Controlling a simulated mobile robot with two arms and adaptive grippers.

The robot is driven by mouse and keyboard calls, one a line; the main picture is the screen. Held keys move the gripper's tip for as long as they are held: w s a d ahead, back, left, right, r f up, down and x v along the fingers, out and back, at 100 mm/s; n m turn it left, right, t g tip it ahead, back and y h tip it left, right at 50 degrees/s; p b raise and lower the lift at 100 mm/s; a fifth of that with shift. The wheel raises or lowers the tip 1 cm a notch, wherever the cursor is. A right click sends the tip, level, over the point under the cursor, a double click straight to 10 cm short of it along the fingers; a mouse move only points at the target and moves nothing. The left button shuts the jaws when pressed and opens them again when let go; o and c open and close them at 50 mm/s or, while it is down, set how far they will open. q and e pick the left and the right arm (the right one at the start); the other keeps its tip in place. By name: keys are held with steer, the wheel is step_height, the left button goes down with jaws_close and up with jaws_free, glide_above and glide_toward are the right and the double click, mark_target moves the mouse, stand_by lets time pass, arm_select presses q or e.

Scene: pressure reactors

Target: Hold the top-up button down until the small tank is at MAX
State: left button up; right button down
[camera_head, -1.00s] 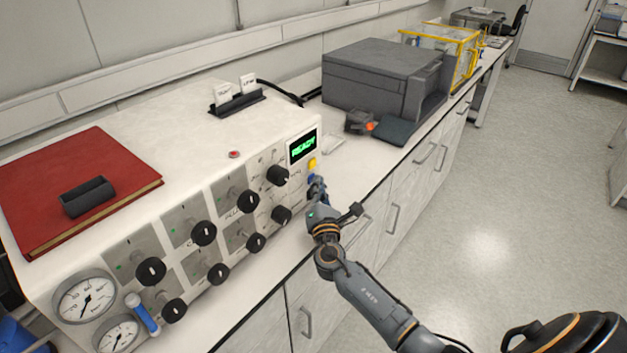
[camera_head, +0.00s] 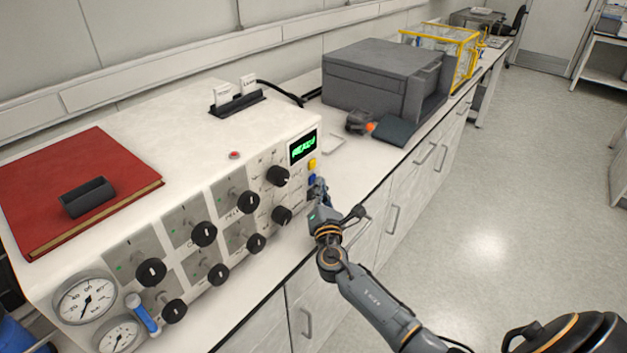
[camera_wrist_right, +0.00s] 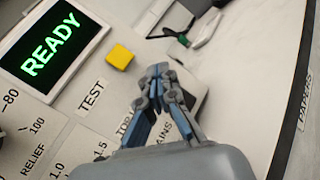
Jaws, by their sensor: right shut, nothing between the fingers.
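My right gripper (camera_head: 319,188) is shut and empty, at the right end of the white control panel's front. Its fingertips also show in the right wrist view (camera_wrist_right: 160,75). A blue button (camera_head: 312,179) shows just beside the fingertips in the head view; I cannot tell whether they touch it. In the wrist view the fingers cover the place beside a partly hidden label that starts "TO". A yellow button (camera_head: 312,164) sits above the blue one, next to the label "TEST" in the wrist view (camera_wrist_right: 120,57). I cannot make out the small tank. My left gripper is out of view.
The panel carries a green READY display (camera_head: 303,147), several black knobs (camera_head: 278,176) and pressure gauges (camera_head: 85,299). A red book (camera_head: 75,185) lies on top. A grey box machine (camera_head: 375,80) stands further along the bench. The bench edge is close to my right arm.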

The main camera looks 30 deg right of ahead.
steer(key=shift+s+d, duration=0.25)
steer(key=shift+s, duration=0.3)
steer(key=shift+s+d, duration=0.3)
steer(key=shift+s, duration=0.5)
steer(key=shift+s+d, duration=0.35)
steer(key=shift+s, duration=0.4)
steer(key=shift+s+d, duration=0.3)
steer(key=shift+s, duration=0.5)
